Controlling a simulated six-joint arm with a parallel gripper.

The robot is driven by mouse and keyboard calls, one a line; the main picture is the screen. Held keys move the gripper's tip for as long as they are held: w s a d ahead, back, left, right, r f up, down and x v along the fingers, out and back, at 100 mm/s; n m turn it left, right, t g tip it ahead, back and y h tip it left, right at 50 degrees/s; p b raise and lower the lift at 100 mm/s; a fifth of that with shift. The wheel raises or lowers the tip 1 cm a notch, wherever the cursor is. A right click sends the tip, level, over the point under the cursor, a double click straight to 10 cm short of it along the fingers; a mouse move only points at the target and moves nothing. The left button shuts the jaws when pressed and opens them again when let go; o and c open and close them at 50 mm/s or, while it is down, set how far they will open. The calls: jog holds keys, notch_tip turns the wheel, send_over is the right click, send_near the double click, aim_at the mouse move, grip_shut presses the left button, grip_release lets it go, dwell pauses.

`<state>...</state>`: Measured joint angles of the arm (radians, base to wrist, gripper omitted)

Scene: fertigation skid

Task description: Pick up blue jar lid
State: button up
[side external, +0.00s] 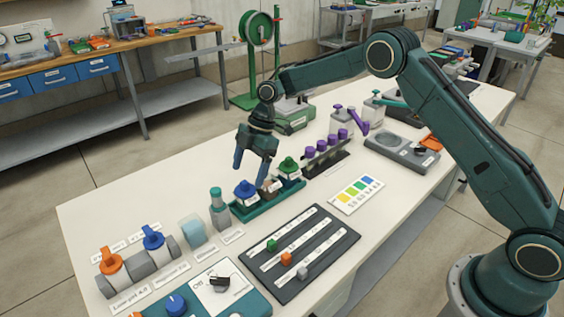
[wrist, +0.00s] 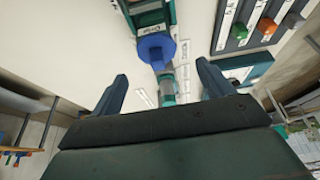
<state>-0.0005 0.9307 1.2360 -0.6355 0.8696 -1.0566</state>
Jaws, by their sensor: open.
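The blue jar lid (side external: 245,190) sits on a jar at the left end of a green tray (side external: 240,213). It also shows in the wrist view (wrist: 156,47) as a round blue disc beside the green tray, ahead of and between my fingers. My gripper (side external: 252,165) is open and empty, just above and behind the blue lid in the side view, pointing down. In the wrist view my gripper's two fingers (wrist: 162,85) are spread wide with nothing between them. A green lid (side external: 288,165) on another jar stands at the tray's right part.
A green-capped bottle (side external: 219,208) stands close left of the tray. A dark rack with purple caps (side external: 322,147) is to the right. A dark slotted board (side external: 299,252) lies in front. Blue and orange valves (side external: 153,236) are at the left. White tabletop is clear behind the tray.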

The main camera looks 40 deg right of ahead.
aim_at(244, 182)
jog(key=shift+x, duration=2.2)
jog(key=shift+w, duration=0.15)
jog(key=c, duration=1.1)
